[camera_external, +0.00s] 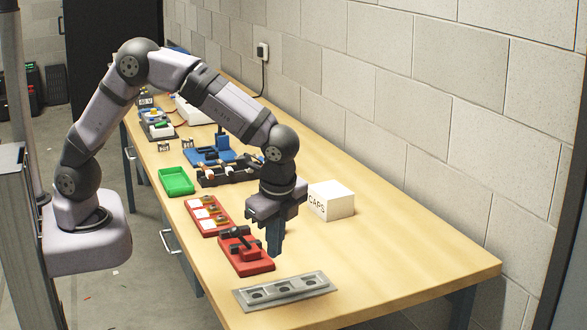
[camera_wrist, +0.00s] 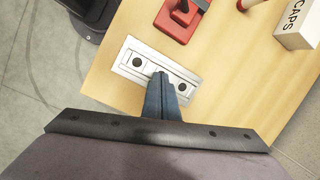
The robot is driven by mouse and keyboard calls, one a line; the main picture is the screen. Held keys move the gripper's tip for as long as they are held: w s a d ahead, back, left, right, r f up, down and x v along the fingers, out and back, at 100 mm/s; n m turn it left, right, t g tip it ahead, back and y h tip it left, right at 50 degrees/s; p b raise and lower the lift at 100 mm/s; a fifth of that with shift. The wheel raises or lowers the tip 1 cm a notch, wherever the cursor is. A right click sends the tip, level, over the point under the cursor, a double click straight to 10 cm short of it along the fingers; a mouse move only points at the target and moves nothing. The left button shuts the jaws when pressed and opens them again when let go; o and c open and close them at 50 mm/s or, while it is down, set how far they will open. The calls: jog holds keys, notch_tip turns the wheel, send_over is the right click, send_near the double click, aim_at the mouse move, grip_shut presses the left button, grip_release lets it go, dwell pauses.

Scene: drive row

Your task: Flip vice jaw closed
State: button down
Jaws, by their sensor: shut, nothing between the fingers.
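A red fixture with a black lever-like part, which looks like the vice (camera_external: 250,262), sits on the table near its front end. Its red base also shows at the top edge of the wrist view (camera_wrist: 178,28), partly cut off. I cannot tell clearly how its jaw stands. My gripper (camera_external: 274,250) is shut and empty, pointing down just right of the red fixture in the external view. In the wrist view its dark blue fingers (camera_wrist: 160,78) overlap the grey plate, and the red fixture lies beyond them, apart from the tips.
A grey plate with several recesses (camera_external: 285,291) lies in front of the vice. A white CAPS box (camera_external: 332,201) stands to the right. A red tray (camera_external: 208,215), a green tray (camera_external: 176,181) and a black rack lie behind. The table's right front is clear.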

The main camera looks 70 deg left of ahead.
aim_at(248, 250)
jog(key=m, duration=0.1)
jog(key=a+r+m, duration=0.1)
jog(key=m, duration=0.1)
jog(key=s+a+r+m+y, duration=0.1)
jog(key=shift+a+g, duration=0.25)
jog(key=shift+g, duration=0.05)
jog(key=p+x, duration=0.2)
jog(key=x, duration=0.7)
jog(key=shift+a+f, duration=0.1)
jog(key=shift+a, duration=0.1)
jog(key=a+p, duration=0.2)
jog(key=shift+a+f, duration=0.2)
jog(key=shift+a, duration=0.2)
jog(key=shift+a+f, duration=0.15)
jog(key=shift+a, duration=0.5)
